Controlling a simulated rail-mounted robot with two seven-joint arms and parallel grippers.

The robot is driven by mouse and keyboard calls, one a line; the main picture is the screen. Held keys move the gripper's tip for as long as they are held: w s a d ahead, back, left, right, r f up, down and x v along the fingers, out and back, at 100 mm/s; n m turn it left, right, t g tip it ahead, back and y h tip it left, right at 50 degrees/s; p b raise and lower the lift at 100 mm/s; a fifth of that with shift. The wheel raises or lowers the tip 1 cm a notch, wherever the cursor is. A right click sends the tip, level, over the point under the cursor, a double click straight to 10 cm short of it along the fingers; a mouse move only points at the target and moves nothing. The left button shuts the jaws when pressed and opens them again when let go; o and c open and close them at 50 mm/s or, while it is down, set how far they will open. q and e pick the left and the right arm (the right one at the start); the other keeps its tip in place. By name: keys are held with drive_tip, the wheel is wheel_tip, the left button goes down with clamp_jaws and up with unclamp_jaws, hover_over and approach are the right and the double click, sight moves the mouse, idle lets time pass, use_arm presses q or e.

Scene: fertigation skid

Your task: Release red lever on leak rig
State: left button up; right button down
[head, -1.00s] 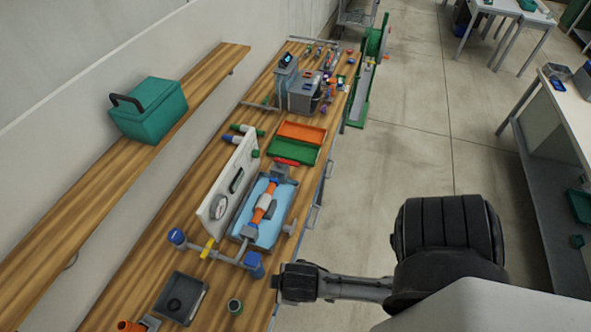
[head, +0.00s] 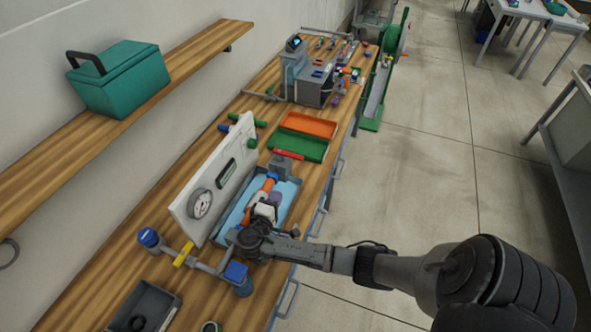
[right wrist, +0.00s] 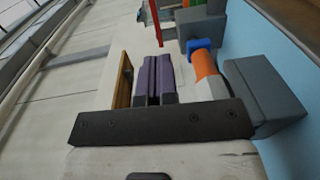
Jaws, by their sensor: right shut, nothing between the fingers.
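The leak rig has a white gauge panel (head: 215,180) and a blue-lined basin (head: 234,212). An orange pipe (head: 268,185) with a white collar lies in the basin, and a grey block (head: 285,167) stands at its far end. The red lever (head: 289,153) lies across the top of that block; red also shows at the top of the right wrist view (right wrist: 153,22). My right gripper (head: 275,198) is over the basin beside the pipe, shut and empty, apart from the lever. Its purple fingers (right wrist: 157,72) point toward the lever's end. My left gripper is out of view.
Green (head: 300,147) and orange (head: 310,125) trays lie just beyond the rig. Blue-capped pipe fittings (head: 236,273) and a dark tray (head: 142,305) are at the near end. A teal case (head: 120,80) sits on the wall shelf. The aisle floor is clear.

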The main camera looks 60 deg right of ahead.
drive_tip(key=shift+w+d+r+h, duration=0.15)
drive_tip(key=shift+w+d+h, duration=0.15)
drive_tip(key=shift+w+d, duration=0.1)
drive_tip(key=shift+d, duration=0.1)
drive_tip(key=w+d, duration=0.1)
drive_tip(key=d, duration=1.2)
drive_tip(key=shift+w+d+p, duration=0.35)
drive_tip(key=shift+w, duration=0.05)
